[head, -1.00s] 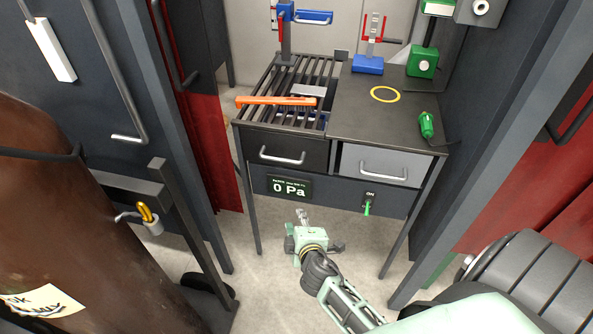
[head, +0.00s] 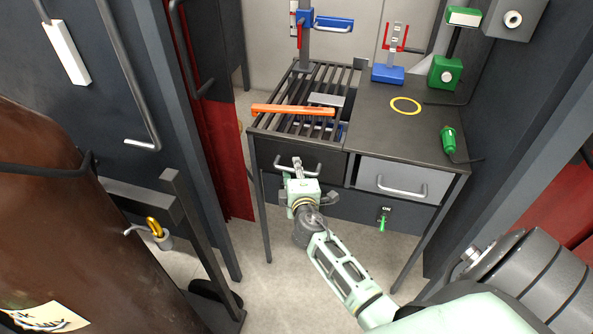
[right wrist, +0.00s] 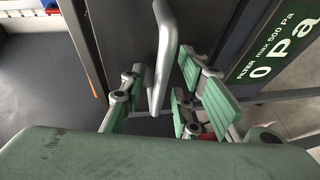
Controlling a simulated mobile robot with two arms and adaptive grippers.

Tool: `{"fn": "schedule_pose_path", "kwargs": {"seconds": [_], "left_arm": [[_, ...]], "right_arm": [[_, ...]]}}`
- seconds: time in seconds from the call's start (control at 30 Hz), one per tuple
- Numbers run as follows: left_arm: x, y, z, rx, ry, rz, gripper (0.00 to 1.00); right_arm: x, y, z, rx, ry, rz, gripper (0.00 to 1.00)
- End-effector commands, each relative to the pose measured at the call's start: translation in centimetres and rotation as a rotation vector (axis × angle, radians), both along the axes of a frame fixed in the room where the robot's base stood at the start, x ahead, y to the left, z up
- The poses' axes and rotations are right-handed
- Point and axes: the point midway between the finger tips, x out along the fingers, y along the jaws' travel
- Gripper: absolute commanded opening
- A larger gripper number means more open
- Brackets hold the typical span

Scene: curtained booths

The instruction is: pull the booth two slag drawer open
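The dark slag drawer (head: 333,163) sits under the slatted grate (head: 283,122) on the left half of the bench. Its front is flush with the bench frame, so it looks shut. Its bar handle (head: 312,174) is partly hidden by my right gripper (head: 297,166), which is right in front of it. In the right wrist view the handle (right wrist: 164,50) reaches between the fingers of my right gripper (right wrist: 165,98). The fingers stand apart on both sides of the bar and do not look closed on it. My left gripper is not in view.
A grey drawer (head: 405,180) with its own handle is on the right. Below are a green switch (head: 382,221) and a pressure readout (right wrist: 270,60) showing 0 Pa. An orange bar (head: 292,110) lies on the grate. A brown cylinder (head: 45,220) stands at left.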

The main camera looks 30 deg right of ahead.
Motion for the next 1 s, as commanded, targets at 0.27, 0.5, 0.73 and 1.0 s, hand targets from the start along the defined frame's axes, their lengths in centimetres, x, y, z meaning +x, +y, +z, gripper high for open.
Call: {"fn": "schedule_pose_path", "kwargs": {"seconds": [0.27,0.5,0.73,1.0], "left_arm": [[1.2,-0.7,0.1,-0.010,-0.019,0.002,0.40],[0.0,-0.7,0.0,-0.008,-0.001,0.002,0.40],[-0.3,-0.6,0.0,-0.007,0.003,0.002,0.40],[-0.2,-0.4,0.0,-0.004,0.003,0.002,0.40]], "right_arm": [[0.0,0.0,0.0,0.000,0.000,0.000,0.23],[0.0,0.0,0.0,0.000,0.000,0.000,0.02],[0.0,0.0,0.0,0.001,-0.001,0.001,0.00],[0.0,0.0,0.0,0.002,-0.002,0.000,0.00]]}}
